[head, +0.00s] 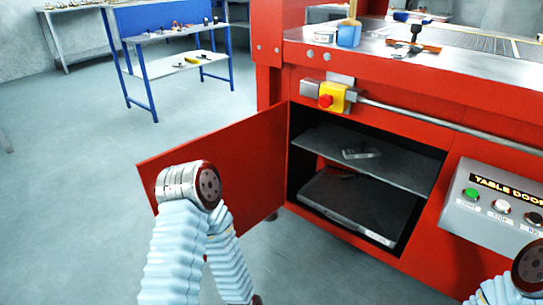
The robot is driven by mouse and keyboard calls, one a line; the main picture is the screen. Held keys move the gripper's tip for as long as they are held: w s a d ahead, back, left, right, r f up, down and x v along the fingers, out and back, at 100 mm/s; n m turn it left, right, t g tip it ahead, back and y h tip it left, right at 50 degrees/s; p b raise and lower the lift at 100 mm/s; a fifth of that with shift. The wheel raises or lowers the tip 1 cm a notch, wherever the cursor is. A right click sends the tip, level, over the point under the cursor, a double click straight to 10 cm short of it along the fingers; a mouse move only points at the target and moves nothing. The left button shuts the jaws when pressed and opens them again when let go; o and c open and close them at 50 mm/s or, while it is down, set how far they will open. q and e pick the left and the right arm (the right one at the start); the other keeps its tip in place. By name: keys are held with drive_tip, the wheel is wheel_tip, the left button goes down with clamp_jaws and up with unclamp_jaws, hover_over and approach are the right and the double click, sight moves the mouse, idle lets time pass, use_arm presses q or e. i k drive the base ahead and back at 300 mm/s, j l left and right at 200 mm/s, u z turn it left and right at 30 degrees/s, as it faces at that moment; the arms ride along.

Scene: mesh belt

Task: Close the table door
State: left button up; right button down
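The red table door (245,150) stands wide open in the head view, swung out to the left of the red cabinet. It joins the cabinet at the left side of the dark opening (372,130). My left arm bends in front of the door and hides its lower left part. Whether the arm touches the door cannot be told. The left forearm runs down to the bottom edge, and its gripper is out of the picture. Only a bent part of my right arm shows at the bottom right corner; its gripper is out of the picture.
Inside the cabinet are a grey shelf (400,168) with a small metal item (361,154) and a dark lower tray (345,208). A "TABLE DOOR" button panel (480,209) juts out at right. A red stop button (326,101) sits above the opening. The floor at left is clear.

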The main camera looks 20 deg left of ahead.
sight(249, 154)
drive_tip(key=k+j+z, duration=0.1)
drive_tip(key=j, duration=0.35)
drive_tip(key=j+z, duration=0.15)
drive_tip(key=j, duration=0.3)
drive_tip(key=k+j+z, duration=0.1)
drive_tip(key=j, duration=0.3)
drive_tip(key=k+j+z, duration=0.15)
drive_tip(key=j, duration=0.25)
drive_tip(key=k+j+z, duration=0.1)
drive_tip(key=j, duration=0.3)
drive_tip(key=j+z, duration=0.15)
drive_tip(key=j, duration=0.25)
drive_tip(key=j+z, duration=0.15)
drive_tip(key=j, duration=0.3)
drive_tip(key=k+j+z, duration=0.1)
drive_tip(key=j, duration=0.3)
drive_tip(key=j+z, duration=0.15)
drive_tip(key=j, duration=0.25)
drive_tip(key=k+j+z, duration=0.15)
drive_tip(key=j, duration=0.25)
drive_tip(key=k+j+z, duration=0.15)
drive_tip(key=j, duration=0.25)
drive_tip(key=k+j+z, duration=0.15)
drive_tip(key=j, duration=0.25)
